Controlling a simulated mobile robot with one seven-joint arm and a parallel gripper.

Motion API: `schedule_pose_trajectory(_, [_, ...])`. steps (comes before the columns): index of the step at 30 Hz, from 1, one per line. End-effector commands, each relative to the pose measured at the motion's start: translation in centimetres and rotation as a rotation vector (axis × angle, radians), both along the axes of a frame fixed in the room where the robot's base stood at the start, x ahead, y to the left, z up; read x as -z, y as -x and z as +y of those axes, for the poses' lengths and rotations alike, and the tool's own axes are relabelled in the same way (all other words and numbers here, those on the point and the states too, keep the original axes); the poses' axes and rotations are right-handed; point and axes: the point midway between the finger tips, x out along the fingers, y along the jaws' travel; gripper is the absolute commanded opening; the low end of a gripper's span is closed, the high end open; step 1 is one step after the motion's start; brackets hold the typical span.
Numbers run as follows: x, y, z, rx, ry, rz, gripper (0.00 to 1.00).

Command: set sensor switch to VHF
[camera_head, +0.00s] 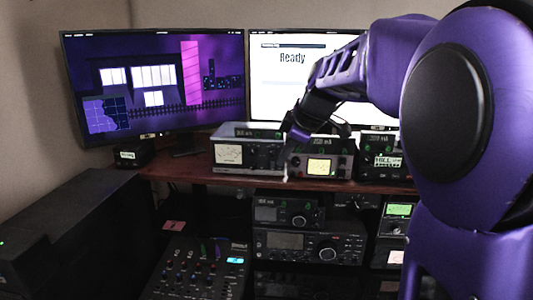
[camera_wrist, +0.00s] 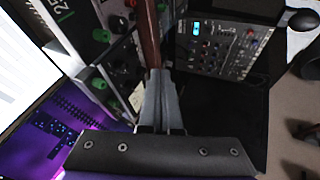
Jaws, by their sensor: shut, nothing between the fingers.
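Two metered tuner boxes stand on the brown shelf in the head view: the left box (camera_head: 246,150) has a white meter, and the middle box (camera_head: 342,166) has a lit yellow meter. The sensor switch and its VHF marking are too small to tell apart from the other knobs. My gripper (camera_head: 286,177) is shut and empty, pointing down in front of the two boxes near the shelf's front edge. In the wrist view, my gripper (camera_wrist: 158,74) overlaps the shelf edge. Knobbed box fronts (camera_wrist: 120,65) lie to its left. I cannot tell whether it touches anything.
Two monitors (camera_head: 153,85) stand behind the boxes. A smaller box with a lit display (camera_head: 388,161) is at the right, partly behind my arm. Below the shelf (camera_head: 180,170) are a mixer (camera_head: 197,272) and stacked radios (camera_head: 308,243). Open space lies in front of the shelf.

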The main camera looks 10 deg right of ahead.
Motion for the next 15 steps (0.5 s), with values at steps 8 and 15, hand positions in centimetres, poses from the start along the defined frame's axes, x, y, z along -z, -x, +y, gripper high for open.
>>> schedule_pose_trajectory(8, [5.2, -3.2, 1.5, 0.000, 0.000, 0.005, 0.00])
schedule_pose_trajectory(15, [6.0, -6.3, 0.9, 0.001, 0.000, 0.002, 0.00])
